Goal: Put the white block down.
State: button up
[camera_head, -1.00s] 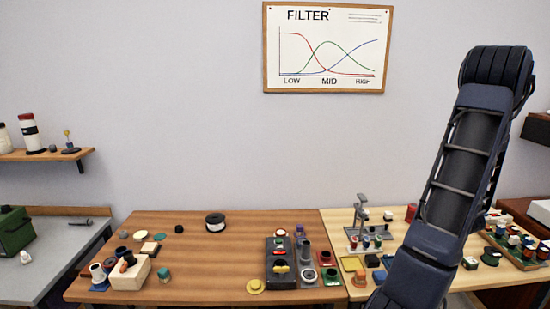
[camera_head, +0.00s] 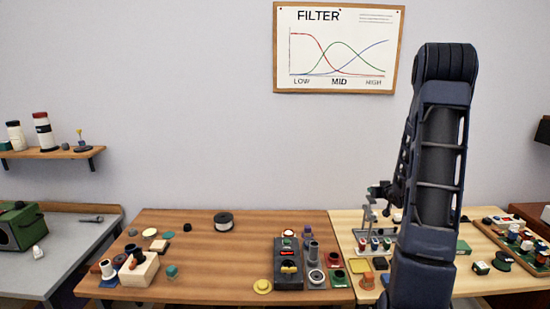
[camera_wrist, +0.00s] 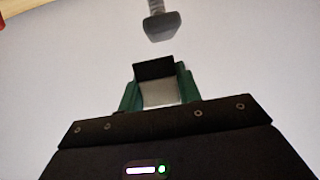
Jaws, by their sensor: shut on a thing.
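In the wrist view my gripper (camera_wrist: 158,82) is shut on the white block (camera_wrist: 160,95). The block looks pale grey here, sits between the two green fingers and has a black piece across its far side. In the head view my gripper (camera_head: 383,190) shows only as a small dark part at the left edge of my arm, above the lighter table (camera_head: 345,218). The block cannot be made out there. Its height above the table is hard to tell.
A grey stand (camera_head: 368,218) with small parts is close below my gripper. A black control box (camera_head: 288,263) and several round parts crowd the brown table's (camera_head: 215,265) right end. Its middle is largely clear. A dark grey head on a stalk (camera_wrist: 162,27) appears ahead in the wrist view.

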jog(key=w+a+f, duration=0.2)
jog(key=w+a, duration=0.2)
jog(key=a, duration=0.8)
jog(key=shift+m+h, duration=0.5)
jog(key=shift+h, duration=0.1)
jog(key=a+f, duration=0.1)
jog(key=f, duration=0.4)
jog(key=w+a+f, duration=0.1)
jog(key=a+f, duration=0.1)
jog(key=f, duration=0.4)
jog(key=a+f, duration=0.1)
jog(key=f, duration=0.4)
jog(key=shift+w+a+f, duration=0.15)
